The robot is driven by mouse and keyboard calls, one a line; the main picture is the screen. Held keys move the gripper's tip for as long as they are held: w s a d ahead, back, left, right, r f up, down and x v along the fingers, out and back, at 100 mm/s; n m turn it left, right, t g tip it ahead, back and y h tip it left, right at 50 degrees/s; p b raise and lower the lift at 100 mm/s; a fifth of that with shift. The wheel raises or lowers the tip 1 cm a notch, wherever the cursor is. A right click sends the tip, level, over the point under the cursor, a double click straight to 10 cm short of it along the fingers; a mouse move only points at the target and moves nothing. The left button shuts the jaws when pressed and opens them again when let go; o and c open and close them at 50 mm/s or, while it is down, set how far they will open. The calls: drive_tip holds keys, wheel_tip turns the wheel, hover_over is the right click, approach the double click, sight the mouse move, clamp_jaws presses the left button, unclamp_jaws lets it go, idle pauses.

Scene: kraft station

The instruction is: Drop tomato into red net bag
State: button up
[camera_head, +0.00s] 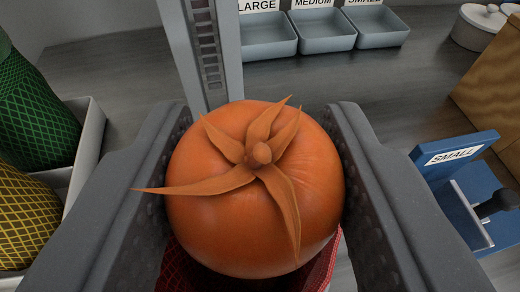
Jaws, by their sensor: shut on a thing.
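A large orange-red tomato (258,205) with a brownish leafy stem fills the middle of the view. My gripper (255,190) is shut on it, with one dark textured finger against each side. A red net bag (180,272) shows in part below and behind the tomato at the bottom of the view. Most of the bag and its opening are hidden by the tomato, so I cannot tell how far the tomato is from it.
At the left, a green net bag (35,115) and a yellow net bag (25,222) stand in a pale tray (90,150). Grey trays (325,44) stand at the back. A blue device marked SMALL (455,165) is at the right, near a wooden box (490,88) and a white lidded pot (480,25).

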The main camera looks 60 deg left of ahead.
drive_tip(key=o, duration=1)
drive_tip(key=shift+o, duration=0.2)
drive_tip(key=b+v, duration=0.2)
drive_tip(key=v, duration=1.1)
drive_tip(key=shift+s+d+r, duration=0.15)
drive_tip(key=shift+d+r, duration=0.05)
drive_tip(key=shift+d, duration=0.15)
